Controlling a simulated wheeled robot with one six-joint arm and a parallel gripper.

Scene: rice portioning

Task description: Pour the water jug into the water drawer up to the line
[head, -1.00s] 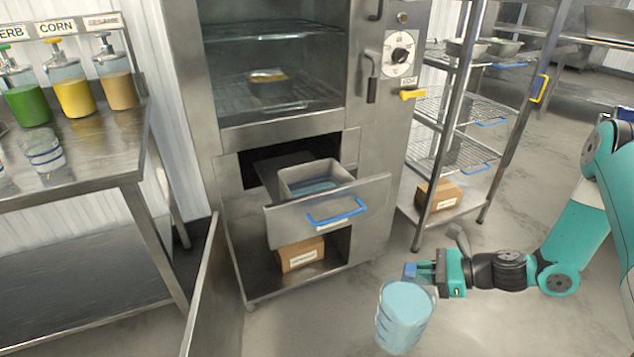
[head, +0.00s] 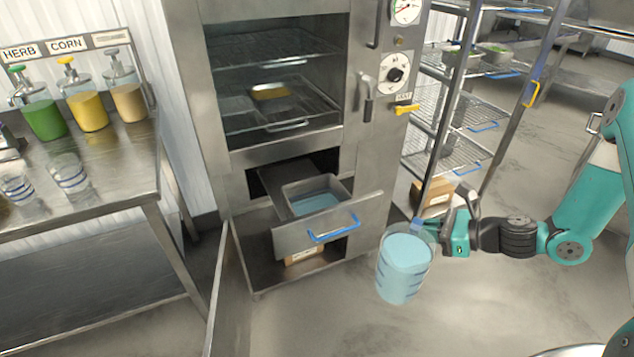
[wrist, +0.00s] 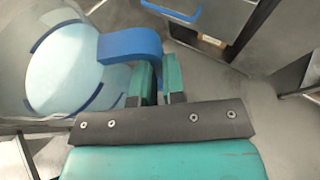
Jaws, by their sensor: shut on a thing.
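The water jug (head: 404,268) is clear with blue marks and holds pale blue water. It hangs nearly upright in the air, in front and to the right of the open water drawer (head: 300,233). My gripper (head: 437,232) is shut on the jug's blue handle, which also shows in the wrist view (wrist: 130,44). The drawer is pulled out by its blue handle bar, and its metal pan (head: 344,187) holds some blue water. The fill line cannot be made out. In the wrist view the jug (wrist: 75,65) is at the left, seen from above.
The steel cabinet (head: 197,90) stands behind the drawer, with an open lower door (head: 217,305) at its left. A wire rack (head: 470,140) stands at the right. A counter (head: 110,185) with sauce bottles and glasses is at the left. The floor in front is open.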

